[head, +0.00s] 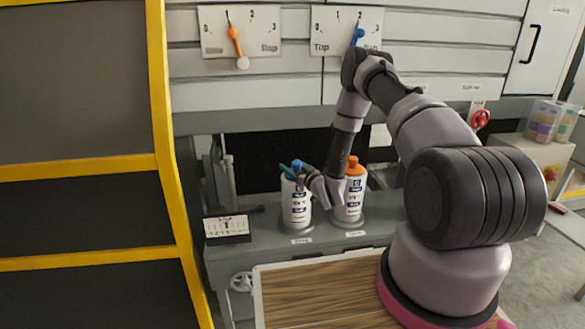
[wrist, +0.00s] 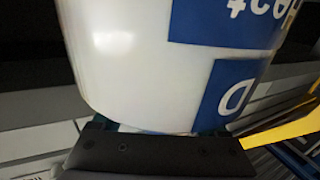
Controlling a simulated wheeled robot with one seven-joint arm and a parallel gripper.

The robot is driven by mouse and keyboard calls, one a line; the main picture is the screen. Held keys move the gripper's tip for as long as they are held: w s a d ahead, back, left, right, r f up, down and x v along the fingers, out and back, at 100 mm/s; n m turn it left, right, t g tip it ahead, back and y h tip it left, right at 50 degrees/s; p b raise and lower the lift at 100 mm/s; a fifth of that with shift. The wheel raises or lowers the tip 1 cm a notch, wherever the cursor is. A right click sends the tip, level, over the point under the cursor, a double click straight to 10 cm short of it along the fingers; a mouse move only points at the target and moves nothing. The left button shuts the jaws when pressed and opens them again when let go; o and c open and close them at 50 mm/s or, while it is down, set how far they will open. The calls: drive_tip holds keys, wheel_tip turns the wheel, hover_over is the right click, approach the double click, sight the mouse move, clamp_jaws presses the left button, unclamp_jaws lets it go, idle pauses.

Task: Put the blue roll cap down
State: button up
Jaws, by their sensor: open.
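The blue roll cap (head: 297,164) is at the top of the left white roll (head: 296,205), which stands upright on a grey base. My gripper (head: 292,172) is at the top of this roll, beside the blue cap, with its greenish fingertips reaching across to the left. The gripper is open. In the wrist view a white roll with a blue label (wrist: 130,60) fills the picture, close in front of the gripper's dark body. Most of the fingers are hidden there, and the blue cap is not visible. I cannot tell whether the fingers touch the cap.
A second white roll (head: 349,200) with an orange cap (head: 355,167) stands just right, close to my wrist. A small scale sign (head: 227,228) stands left on the grey bench. A yellow frame (head: 168,190) rises at the left. A wooden top (head: 320,295) lies in front.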

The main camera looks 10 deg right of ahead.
drive_tip(key=v, duration=1.2)
drive_tip(key=w+d+r+m+g+h, duration=0.1)
drive_tip(key=w+d+r+h, duration=0.15)
drive_tip(key=r, duration=0.35)
drive_tip(key=w+d+r+g+h, duration=0.1)
drive_tip(key=w+d+r, duration=0.1)
drive_tip(key=w+r, duration=0.3)
drive_tip(key=s+d+r+m+g+h, duration=0.1)
drive_tip(key=s+d+r+h, duration=0.15)
drive_tip(key=r, duration=0.65)
drive_tip(key=s+d+r+m+g+h, duration=0.1)
drive_tip(key=s+r+m+g, duration=0.15)
drive_tip(key=r, duration=0.55)
drive_tip(key=s+r+m+g, duration=0.2)
drive_tip(key=s+r, duration=0.8)
drive_tip(key=s, duration=0.2)
drive_tip(key=s+a+r+m+g+y, duration=0.1)
drive_tip(key=s+a+r, duration=0.1)
drive_tip(key=s, duration=0.8)
drive_tip(key=s+a+r+m+g+y, duration=0.1)
drive_tip(key=s+a+r, duration=0.2)
drive_tip(key=s, duration=0.7)
drive_tip(key=shift+s, duration=0.25)
